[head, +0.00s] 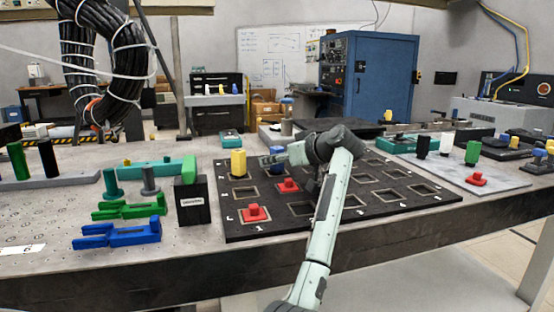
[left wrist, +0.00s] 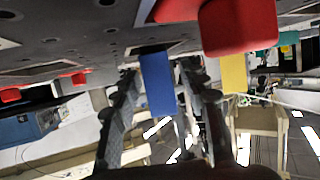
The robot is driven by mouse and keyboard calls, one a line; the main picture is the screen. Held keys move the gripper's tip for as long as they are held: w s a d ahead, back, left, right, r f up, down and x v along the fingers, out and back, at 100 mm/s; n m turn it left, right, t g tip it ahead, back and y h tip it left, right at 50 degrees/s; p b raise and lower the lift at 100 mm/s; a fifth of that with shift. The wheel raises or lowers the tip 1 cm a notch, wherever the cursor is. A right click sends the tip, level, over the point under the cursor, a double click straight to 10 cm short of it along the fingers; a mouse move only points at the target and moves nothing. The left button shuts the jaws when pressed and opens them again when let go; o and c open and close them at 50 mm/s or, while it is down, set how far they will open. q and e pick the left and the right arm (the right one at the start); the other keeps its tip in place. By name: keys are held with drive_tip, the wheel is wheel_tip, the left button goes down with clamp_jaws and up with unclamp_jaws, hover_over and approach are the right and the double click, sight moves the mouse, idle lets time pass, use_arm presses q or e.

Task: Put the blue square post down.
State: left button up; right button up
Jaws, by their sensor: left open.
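The blue square post (head: 277,152) stands at a square recess in the back part of the black board (head: 240,222), partly hidden by my gripper in the head view. My left gripper (head: 286,156) reaches over the board from the right. In the left wrist view, which is upside down, the blue post (left wrist: 158,85) lies between the two spread fingers of the left gripper (left wrist: 158,78), with gaps on both sides. The post's foot is at a square frame on the board; how deep it sits I cannot tell. My right gripper is not in view.
A yellow post (head: 238,163) stands left of the blue one. Red pieces (head: 288,185) and (head: 254,213) sit in nearer recesses; one red piece (left wrist: 225,28) looms close in the wrist view. A black box (head: 192,201) stands beside the board's left edge.

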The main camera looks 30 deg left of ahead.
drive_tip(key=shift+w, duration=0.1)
use_arm(q)
drive_tip(key=shift+s+d+r, duration=0.1)
drive_tip(key=shift+d+r, duration=0.3)
drive_tip(key=shift+d, duration=0.15)
drive_tip(key=v, duration=1)
drive_tip(key=shift+s+d+r, duration=0.15)
drive_tip(key=shift+d+r, duration=0.05)
drive_tip(key=shift+d, duration=0.15)
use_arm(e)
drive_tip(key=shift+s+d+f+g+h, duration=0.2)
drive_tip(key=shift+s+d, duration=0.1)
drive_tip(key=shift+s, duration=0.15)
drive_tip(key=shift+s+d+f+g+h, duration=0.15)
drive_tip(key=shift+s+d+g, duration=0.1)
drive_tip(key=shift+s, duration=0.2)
